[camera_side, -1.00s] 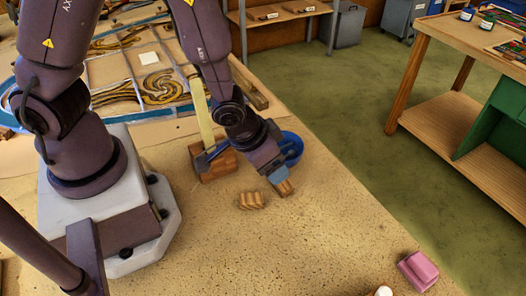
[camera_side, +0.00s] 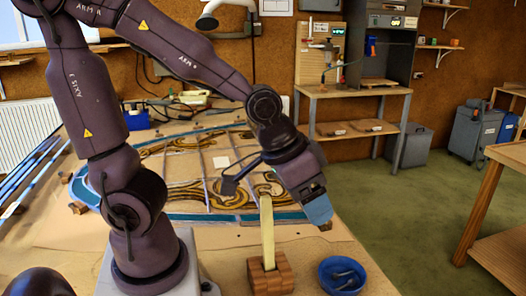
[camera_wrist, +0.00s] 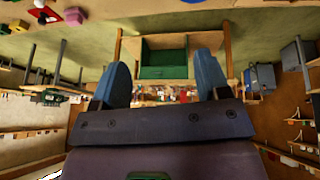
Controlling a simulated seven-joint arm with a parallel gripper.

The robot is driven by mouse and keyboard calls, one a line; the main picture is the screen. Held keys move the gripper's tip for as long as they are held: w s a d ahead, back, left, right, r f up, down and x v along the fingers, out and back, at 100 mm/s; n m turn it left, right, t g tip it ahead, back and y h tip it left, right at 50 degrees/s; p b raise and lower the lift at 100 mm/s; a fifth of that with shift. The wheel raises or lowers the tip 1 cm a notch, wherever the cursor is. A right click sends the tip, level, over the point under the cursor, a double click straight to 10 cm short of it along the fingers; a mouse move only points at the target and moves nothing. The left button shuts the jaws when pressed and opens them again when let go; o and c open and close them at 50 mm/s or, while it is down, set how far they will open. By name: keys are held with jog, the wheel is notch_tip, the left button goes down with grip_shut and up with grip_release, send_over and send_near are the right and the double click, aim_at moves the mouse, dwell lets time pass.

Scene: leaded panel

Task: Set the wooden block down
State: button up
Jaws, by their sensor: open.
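My gripper (camera_side: 318,212) is raised above the table in the side view, its blue fingers pointing down to the right. In the wrist view my gripper (camera_wrist: 166,78) has its two blue fingers wide apart with nothing between them. A small brown wooden piece (camera_side: 326,226) shows just under the fingertips in the side view; I cannot tell whether it is a block or the end of a bar on the table behind. A brick-like wooden block (camera_side: 270,278) stands at the bottom of the side view with a pale upright strip (camera_side: 267,232) in it.
A blue bowl (camera_side: 342,275) with something grey inside is right of the brick-like block. The leaded panel (camera_side: 190,180) lies behind it. A wooden bench (camera_side: 500,225) stands at the right across green floor. A green cabinet (camera_wrist: 164,58) shows between the fingers.

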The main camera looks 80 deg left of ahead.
jog(key=s+a+r+y, duration=0.1)
jog(key=s+a+r, duration=0.2)
jog(key=s+r, duration=0.3)
jog(key=shift+s+a+r+t, duration=0.3)
jog(key=shift+s+a+r, duration=0.1)
jog(key=shift+r, duration=0.45)
